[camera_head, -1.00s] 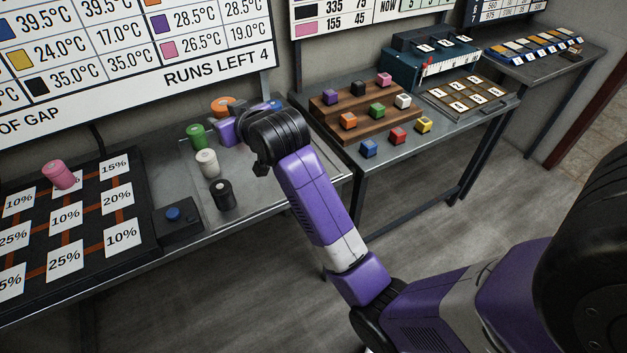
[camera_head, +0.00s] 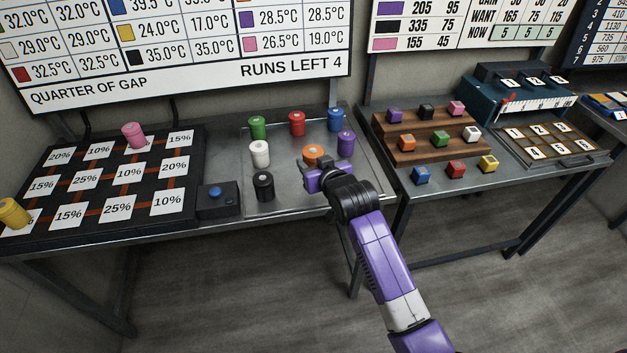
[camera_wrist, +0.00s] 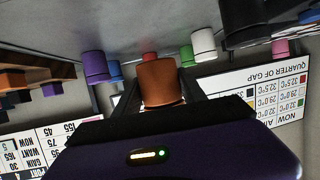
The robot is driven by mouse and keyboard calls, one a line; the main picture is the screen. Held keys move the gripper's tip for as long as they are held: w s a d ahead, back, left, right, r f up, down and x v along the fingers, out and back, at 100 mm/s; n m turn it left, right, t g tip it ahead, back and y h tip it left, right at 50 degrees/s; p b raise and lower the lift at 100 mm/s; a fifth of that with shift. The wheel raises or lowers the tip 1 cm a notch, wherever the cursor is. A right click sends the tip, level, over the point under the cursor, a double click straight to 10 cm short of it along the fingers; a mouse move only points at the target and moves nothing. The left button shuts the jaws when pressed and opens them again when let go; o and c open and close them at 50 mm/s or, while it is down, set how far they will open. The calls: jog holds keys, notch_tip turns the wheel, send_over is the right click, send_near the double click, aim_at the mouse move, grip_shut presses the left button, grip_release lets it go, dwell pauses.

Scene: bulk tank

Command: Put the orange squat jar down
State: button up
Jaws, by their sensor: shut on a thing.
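The orange squat jar (camera_head: 312,154) is in my gripper (camera_head: 315,165), over the grey tray (camera_head: 285,205) between the white jar (camera_head: 259,153) and the purple jar (camera_head: 346,143). In the wrist view, which is upside down, the orange jar (camera_wrist: 160,82) sits between the two dark fingers of my gripper (camera_wrist: 160,92). It looks upright and its base is close to the tray surface. I cannot tell whether it touches the tray. My gripper is shut on it and partly hides it in the head view.
Green (camera_head: 258,127), red (camera_head: 297,123) and blue (camera_head: 335,119) jars stand behind it; a black jar (camera_head: 263,186) stands front left. A button box (camera_head: 217,200) and percent board (camera_head: 100,180) lie left. The tray's front right is mostly clear around my arm.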

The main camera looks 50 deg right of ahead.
jog(key=shift+f, duration=3.35)
jog(key=shift+f, duration=0.1)
jog(key=shift+f, duration=0.15)
jog(key=o, duration=1.5)
